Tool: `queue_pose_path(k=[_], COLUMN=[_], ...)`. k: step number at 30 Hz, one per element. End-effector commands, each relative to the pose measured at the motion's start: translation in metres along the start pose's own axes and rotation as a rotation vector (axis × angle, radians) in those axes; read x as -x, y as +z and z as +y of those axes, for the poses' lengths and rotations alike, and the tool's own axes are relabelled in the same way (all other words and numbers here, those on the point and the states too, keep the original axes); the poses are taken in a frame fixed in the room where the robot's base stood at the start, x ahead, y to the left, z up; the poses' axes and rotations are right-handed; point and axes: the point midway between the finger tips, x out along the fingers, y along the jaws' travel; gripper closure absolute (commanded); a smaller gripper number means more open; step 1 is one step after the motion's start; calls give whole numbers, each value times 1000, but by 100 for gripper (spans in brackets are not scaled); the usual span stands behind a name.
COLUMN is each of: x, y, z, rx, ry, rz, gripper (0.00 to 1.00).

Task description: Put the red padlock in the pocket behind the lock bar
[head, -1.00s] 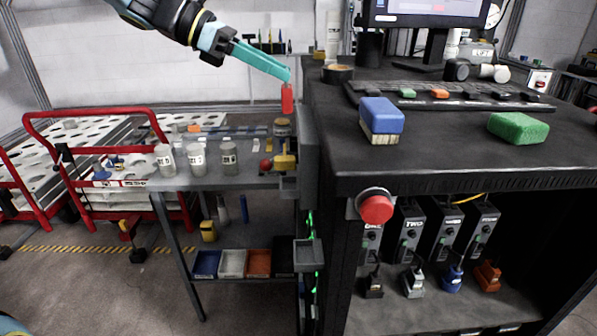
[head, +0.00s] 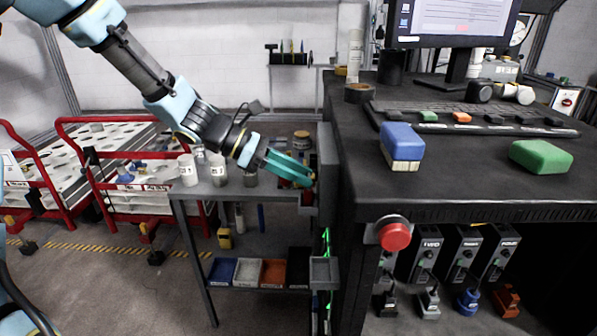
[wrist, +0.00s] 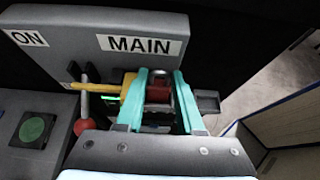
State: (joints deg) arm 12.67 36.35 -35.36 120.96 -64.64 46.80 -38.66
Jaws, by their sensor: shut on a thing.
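The red padlock (wrist: 158,92) is between the two teal fingers of my gripper (wrist: 159,76) in the wrist view, and the fingers are shut on it. The yellow lock bar (wrist: 128,92) is just left of the left finger. A small dark pocket-like bracket (wrist: 208,101) shows right of the right finger; the space behind the bar is mostly hidden by fingers and padlock. In the head view my gripper (head: 308,181) points down and right beside the bench's left side, and I cannot make out the padlock there.
A grey panel marked MAIN (wrist: 140,45) stands beyond the fingers. A lever with a red ball (wrist: 83,126) is left of the bar, and a green button (wrist: 35,129) is farther left. Several jars, including one (head: 218,170), stand on the grey side table (head: 200,203).

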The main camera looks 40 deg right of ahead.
Motion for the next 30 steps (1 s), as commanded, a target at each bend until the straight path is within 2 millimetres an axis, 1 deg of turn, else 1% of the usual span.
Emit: queue_pose_path(k=[12,13,18,21,27,30], x=[-3,-3,-3,-3,-2,0], y=[-6,-6,-5,-5,-5,0], z=[0,0,0,0,1,1], rx=[0,-1,-1,-1,-1,-2], ry=[0,0,0,1,3,4], rz=[0,1,1,1,1,1], gripper=[100,62,43,33,33,33])
